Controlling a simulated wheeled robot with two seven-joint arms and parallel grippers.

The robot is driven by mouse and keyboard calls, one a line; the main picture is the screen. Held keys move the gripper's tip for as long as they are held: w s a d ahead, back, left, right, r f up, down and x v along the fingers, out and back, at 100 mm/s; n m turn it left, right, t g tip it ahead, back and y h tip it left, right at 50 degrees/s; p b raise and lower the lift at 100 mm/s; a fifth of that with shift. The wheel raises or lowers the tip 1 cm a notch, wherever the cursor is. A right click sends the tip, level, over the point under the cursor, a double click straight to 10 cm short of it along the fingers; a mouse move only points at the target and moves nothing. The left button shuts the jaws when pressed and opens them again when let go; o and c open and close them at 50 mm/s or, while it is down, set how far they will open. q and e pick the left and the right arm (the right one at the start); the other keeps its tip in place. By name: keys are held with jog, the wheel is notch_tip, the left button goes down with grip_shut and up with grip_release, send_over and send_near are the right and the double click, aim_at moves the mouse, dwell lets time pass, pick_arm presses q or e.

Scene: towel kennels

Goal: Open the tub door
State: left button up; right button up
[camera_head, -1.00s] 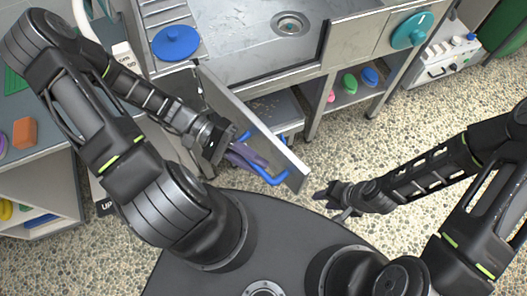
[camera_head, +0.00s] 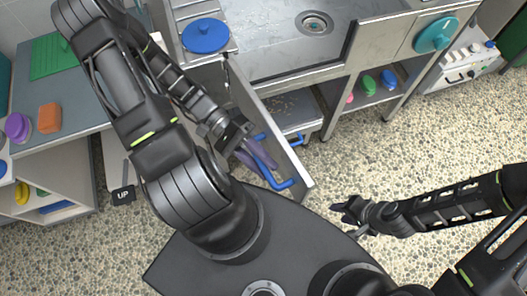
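The tub door (camera_head: 277,128) is a grey panel on the front of the metal tub (camera_head: 275,42). It stands swung out from the tub front, hinged at its left end, with a gap to the opening behind. A blue bar handle (camera_head: 284,184) is on its near face. My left gripper (camera_head: 256,160) has its purple-grey fingers at this handle, overlapping it. The blue bar appears between the fingers, but I cannot tell whether they are closed on it. My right gripper (camera_head: 346,213) is apart from the door, over the floor, and its finger gap is unclear.
A blue round lid (camera_head: 205,36) lies on the ribbed drainboard. A shelf right of the opening holds small coloured items, including a green one (camera_head: 369,83). A counter (camera_head: 75,128) stands at the left. Pebbled floor (camera_head: 385,150) is clear right of the door.

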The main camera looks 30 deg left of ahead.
pick_arm(q)
jog(key=shift+o, duration=0.8)
jog(key=shift+r, duration=0.15)
